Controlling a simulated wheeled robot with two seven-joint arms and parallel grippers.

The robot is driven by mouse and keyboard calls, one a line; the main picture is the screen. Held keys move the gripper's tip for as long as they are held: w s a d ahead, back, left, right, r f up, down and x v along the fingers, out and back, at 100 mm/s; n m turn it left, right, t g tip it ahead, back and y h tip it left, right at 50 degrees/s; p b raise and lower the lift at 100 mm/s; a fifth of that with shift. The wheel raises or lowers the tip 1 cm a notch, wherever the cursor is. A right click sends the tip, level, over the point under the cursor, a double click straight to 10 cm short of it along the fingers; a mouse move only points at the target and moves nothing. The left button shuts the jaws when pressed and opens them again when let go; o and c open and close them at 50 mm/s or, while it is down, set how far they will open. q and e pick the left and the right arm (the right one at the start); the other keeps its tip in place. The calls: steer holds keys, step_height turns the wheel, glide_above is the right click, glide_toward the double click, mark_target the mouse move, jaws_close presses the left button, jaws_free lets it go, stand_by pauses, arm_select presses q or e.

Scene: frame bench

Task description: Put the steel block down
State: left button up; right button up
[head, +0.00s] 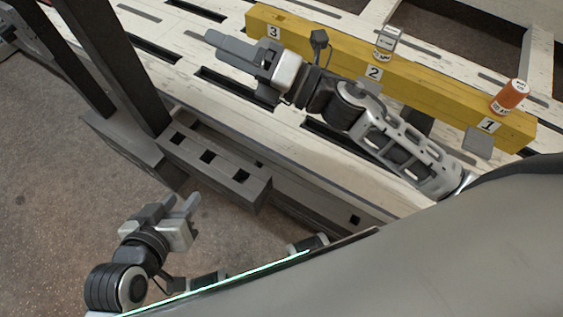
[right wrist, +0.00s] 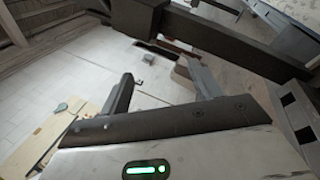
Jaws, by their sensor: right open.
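A small silver-grey block with white labels (head: 387,43), which looks like the steel block, stands on the yellow beam (head: 440,88) just behind number 2. My right gripper (head: 214,44) is over the slatted bench near the number 3 end, well left of the block. It is open; the right wrist view shows its two fingers (right wrist: 160,84) apart with nothing held between them. My left gripper (head: 182,202) is low at the lower left, over the floor and away from the bench. Its fingers stand apart and it looks empty.
An orange cylinder with a white label (head: 510,96) stands on the beam by number 1. The pale bench (head: 150,47) has dark slots. A dark upright post (head: 118,65) and a grey slotted rail (head: 213,160) stand at its near side.

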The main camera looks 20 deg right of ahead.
steer(key=s+d+f+m+h, duration=0.3)
steer(key=f+m+h, duration=0.4)
steer(key=m, duration=0.6)
steer(key=s+d+f+m+h, duration=0.2)
steer(key=f+m+h, duration=0.45)
steer(key=m, duration=0.65)
arm_select(q)
steer(key=shift+f, duration=0.1)
arm_select(e)
steer(key=s+a+f+m+g+y, duration=0.1)
steer(key=s+f+m+g+y, duration=0.1)
steer(key=s+f+m, duration=0.3)
step_height(320, 180, down, 2)
steer(key=shift+s+m+g, duration=0.3)
steer(key=shift+s+g, duration=0.6)
